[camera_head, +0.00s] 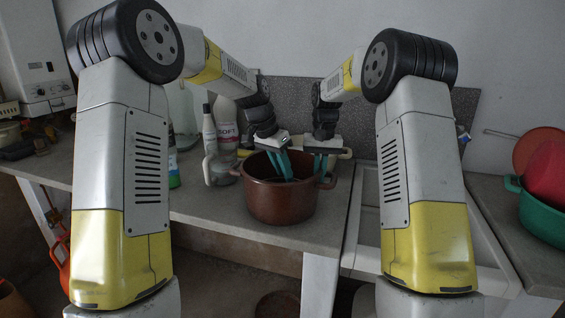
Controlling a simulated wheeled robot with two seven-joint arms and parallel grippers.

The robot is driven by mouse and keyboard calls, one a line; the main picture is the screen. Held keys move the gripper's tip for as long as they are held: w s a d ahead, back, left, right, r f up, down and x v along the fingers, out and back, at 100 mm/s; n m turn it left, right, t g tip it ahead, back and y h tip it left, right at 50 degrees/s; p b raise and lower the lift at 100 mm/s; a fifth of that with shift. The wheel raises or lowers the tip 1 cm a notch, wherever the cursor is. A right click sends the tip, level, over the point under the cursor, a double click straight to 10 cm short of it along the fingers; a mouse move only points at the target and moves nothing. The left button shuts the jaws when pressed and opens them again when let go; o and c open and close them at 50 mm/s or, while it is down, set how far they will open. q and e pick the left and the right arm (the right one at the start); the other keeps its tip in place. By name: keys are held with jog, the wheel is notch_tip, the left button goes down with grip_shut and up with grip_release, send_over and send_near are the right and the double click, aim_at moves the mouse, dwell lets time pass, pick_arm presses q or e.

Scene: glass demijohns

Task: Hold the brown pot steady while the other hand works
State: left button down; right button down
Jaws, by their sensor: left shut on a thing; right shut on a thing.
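The brown pot (281,204) stands upright on the grey worktop, near its front edge. My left gripper (281,168) comes down over the pot's opening with its teal fingers inside the rim. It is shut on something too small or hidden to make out. My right gripper (321,168) is at the pot's right side, its teal fingers at the rim beside the right handle. It is shut there on the brown pot, though the exact contact is hard to see. The inside of the pot is mostly hidden.
A white bottle (226,124), a slimmer bottle (209,130) and a glass jug (218,170) stand left of the pot. The worktop (212,208) is bare at the front left. A sink (372,213) lies to the right. A green basin (540,220) with red items is far right.

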pick_arm(q)
jog(key=shift+s, duration=0.2)
jog(key=shift+s+r, duration=0.1)
jog(key=shift+s, duration=0.1)
jog(key=shift+r, duration=3.95)
jog(key=shift+w, duration=0.1)
